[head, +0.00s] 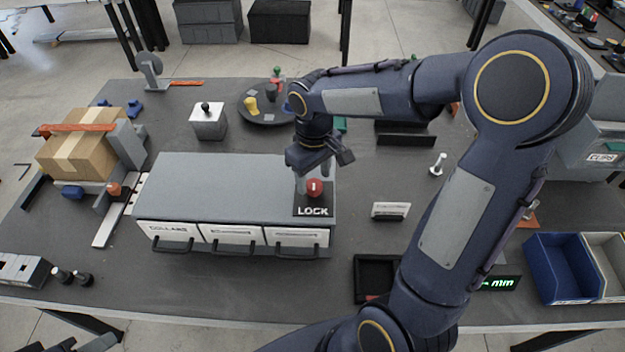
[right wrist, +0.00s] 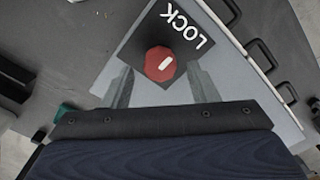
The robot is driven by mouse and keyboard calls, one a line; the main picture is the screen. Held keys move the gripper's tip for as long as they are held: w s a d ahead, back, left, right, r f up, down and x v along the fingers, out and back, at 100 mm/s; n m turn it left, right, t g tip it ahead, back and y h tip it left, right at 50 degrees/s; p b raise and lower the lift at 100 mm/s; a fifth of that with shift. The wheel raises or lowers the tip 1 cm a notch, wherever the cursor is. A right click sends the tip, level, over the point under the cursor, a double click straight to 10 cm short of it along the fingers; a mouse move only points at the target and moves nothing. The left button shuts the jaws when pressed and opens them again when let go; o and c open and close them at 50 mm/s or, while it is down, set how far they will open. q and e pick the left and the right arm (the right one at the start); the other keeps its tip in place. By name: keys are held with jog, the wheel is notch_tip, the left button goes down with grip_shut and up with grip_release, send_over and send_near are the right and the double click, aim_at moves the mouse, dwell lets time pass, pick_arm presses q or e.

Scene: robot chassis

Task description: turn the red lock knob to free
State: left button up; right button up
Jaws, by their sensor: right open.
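The red lock knob (head: 314,187) stands on a dark plate with the white word LOCK (head: 313,211), at the right end of a grey cabinet top (head: 230,175). A short white mark on the knob lies square to the word. In the right wrist view the red knob (right wrist: 158,64) shows its mark towards the word. My right gripper (right wrist: 160,75) is open and empty, its grey fingers on either side of the knob's near part; contact is not clear. In the head view my right gripper (head: 314,172) is over the knob, partly hidden by its wrist. My left gripper is not clearly seen.
White drawers (head: 232,235) with black handles front the cabinet. A grey box with a black knob (head: 208,122) and a round dark tray (head: 265,105) stand behind. A black tray (head: 378,280) and blue bin (head: 560,268) are to the right. A cardboard box (head: 85,155) is left.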

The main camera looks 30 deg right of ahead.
aim_at(314, 183)
jog(key=shift+f, duration=1.65)
jog(key=shift+c, duration=0.2)
jog(key=c, duration=0.9)
jog(key=shift+o, duration=0.2)
